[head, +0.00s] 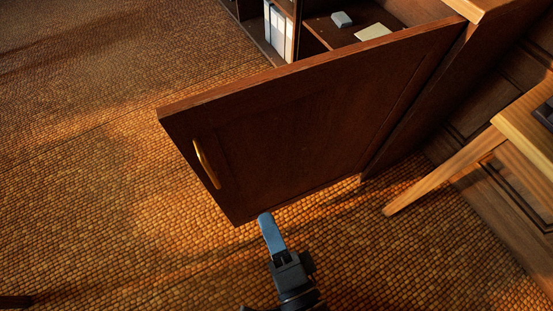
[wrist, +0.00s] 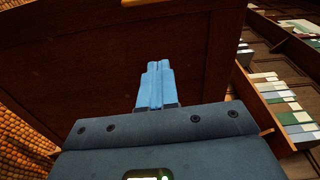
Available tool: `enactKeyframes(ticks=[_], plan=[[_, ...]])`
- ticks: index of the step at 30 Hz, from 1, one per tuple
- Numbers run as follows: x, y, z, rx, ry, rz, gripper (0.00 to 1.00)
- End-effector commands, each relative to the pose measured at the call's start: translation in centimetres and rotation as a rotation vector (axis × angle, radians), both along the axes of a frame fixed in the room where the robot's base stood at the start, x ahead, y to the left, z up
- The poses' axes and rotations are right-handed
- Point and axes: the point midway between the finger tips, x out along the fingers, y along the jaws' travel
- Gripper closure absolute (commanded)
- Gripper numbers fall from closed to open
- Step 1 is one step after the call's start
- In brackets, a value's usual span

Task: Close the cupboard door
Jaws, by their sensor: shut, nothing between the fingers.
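The cupboard door (head: 290,135) is dark brown wood and stands wide open, swung out from the cupboard (head: 440,75) on its right. A brass handle (head: 206,164) is on its outer face near the free edge. My gripper (head: 265,217) is shut and empty, with blue fingers, just in front of the door's lower edge in the head view. In the wrist view my gripper (wrist: 158,67) points at the door panel (wrist: 100,50), which fills most of the picture. I cannot tell whether the fingertips touch it.
Inside the cupboard are a grey block (head: 341,19), a pale card (head: 372,32) and white binders (head: 278,32). A light wooden table (head: 480,150) stands at the right.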

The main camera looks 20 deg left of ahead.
Motion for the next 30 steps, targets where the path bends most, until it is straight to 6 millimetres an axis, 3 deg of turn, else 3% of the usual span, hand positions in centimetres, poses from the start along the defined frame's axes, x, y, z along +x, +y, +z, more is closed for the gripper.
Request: enactKeyframes(ticks=[3, 8, 21, 30], plan=[[0.1, 1.6, 0.4, 0.04, 0.027, 0.023, 1.0], [1.0, 2.5, 0.4, 0.045, 0.03, 0.024, 1.0], [6.9, 8.1, 0.5, 0.043, 0.029, 0.024, 1.0], [9.6, 10.7, 0.3, 0.041, 0.029, 0.024, 1.0]])
